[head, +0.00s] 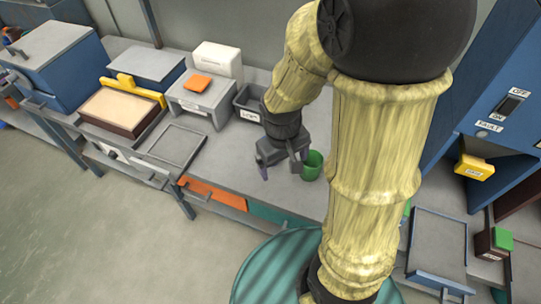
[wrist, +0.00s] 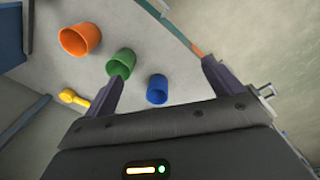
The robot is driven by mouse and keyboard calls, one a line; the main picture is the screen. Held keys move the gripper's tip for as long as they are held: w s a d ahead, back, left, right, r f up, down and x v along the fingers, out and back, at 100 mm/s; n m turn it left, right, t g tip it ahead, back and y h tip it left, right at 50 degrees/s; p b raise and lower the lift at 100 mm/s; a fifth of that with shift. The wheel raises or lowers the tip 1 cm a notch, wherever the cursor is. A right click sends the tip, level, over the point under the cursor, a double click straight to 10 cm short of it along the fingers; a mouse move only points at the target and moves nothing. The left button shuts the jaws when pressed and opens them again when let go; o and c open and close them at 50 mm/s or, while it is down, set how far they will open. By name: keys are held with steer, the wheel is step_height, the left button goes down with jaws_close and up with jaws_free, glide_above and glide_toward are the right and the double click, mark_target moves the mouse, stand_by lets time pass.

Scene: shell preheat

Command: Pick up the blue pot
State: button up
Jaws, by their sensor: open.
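The blue pot (wrist: 157,90) is a small cup on the grey bench top. In the wrist view it lies between my two fingers, nearer the left one, with clear bench around it. My gripper (wrist: 162,72) is open and empty; it also shows in the head view (head: 281,170), pointing down over the bench. I cannot make out the blue pot in the head view. A green pot (wrist: 121,63) is just beyond the left fingertip, which partly overlaps it; it also shows in the head view (head: 312,165), right of my gripper.
An orange pot (wrist: 80,40) and a yellow scoop (wrist: 75,97) lie left of the blue pot in the wrist view. In the head view, a dark labelled bin (head: 248,103) stands behind my gripper. The bench's front edge (wrist: 178,30) is close by.

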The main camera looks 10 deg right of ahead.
steer(key=w+a+f+n+g+h+b, duration=0.1)
steer(key=w+a+f+n+h+b, duration=0.15)
steer(key=f+n+h, duration=0.35)
steer(key=w+a+f+n+g+h+b, duration=0.1)
steer(key=w+f+n+h+b, duration=0.25)
steer(key=f, duration=0.45)
steer(key=w+a+f+n+t+h+b, duration=0.1)
steer(key=w+a+f+n+t, duration=0.1)
steer(key=a+n+t, duration=0.1)
steer(key=w+a+f+n+t+h+b, duration=0.1)
steer(key=w+a+f+n+t+h, duration=0.1)
steer(key=a+n+t, duration=0.1)
steer(key=w+a+f+n+t+h+b, duration=0.1)
steer(key=w+a+f+n+t+h, duration=0.1)
steer(key=a+n+t, duration=0.1)
steer(key=shift+a+f+n+h, duration=0.2)
steer(key=shift+f+n+h, duration=0.1)
steer(key=shift+n, duration=0.45)
steer(key=shift+a+t, duration=0.4)
steer(key=shift+t, duration=0.1)
steer(key=shift+d, duration=0.1)
steer(key=p+x, duration=0.1)
steer(key=x, duration=1.1)
steer(key=shift+w+d, duration=0.1)
